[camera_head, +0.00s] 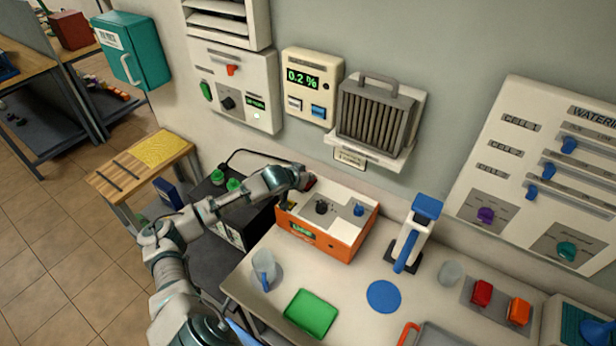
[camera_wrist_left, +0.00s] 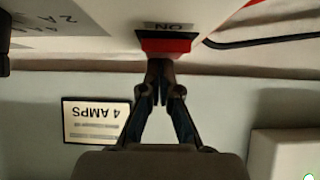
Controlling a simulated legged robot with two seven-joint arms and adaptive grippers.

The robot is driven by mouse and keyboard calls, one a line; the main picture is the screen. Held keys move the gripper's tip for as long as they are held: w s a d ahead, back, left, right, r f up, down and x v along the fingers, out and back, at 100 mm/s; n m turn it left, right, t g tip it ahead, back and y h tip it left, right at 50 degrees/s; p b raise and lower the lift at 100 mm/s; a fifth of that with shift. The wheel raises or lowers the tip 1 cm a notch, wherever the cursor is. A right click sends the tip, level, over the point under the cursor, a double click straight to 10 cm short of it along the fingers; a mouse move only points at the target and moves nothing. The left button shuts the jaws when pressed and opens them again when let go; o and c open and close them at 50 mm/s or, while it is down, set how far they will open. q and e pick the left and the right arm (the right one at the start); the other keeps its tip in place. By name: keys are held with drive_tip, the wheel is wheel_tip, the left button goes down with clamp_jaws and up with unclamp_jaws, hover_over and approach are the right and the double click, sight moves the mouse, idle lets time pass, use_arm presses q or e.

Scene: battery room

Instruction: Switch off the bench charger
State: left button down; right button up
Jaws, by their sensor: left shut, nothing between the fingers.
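The bench charger (camera_head: 345,240) is an orange box with a pale top panel, a black knob (camera_head: 321,207) and a blue knob (camera_head: 359,210). It stands at the back left of the white bench. My left gripper (camera_head: 303,182) is at its back left corner, shut and empty. In the left wrist view a red rocker switch (camera_wrist_left: 178,46) sits beside an upside-down "ON" label (camera_wrist_left: 168,26). The shut fingertips (camera_wrist_left: 160,68) are right at the switch's edge; I cannot tell whether they touch. My gripper mostly hides the switch in the head view. My right gripper is not in view.
A green tray (camera_head: 311,313), a clear mug (camera_head: 264,268), a blue disc (camera_head: 384,296) and a blue-handled tool on a stand (camera_head: 413,235) are on the bench. A finned heater-like unit (camera_head: 374,120) and a meter (camera_head: 311,85) hang behind the charger. A dark cable (camera_head: 240,153) runs behind my wrist.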

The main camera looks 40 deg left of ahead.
use_arm(q)
drive_tip(key=shift+s, duration=0.1)
drive_tip(key=shift+s+d+p, duration=0.1)
drive_tip(key=shift+s+p, duration=0.2)
drive_tip(key=shift+s, duration=0.4)
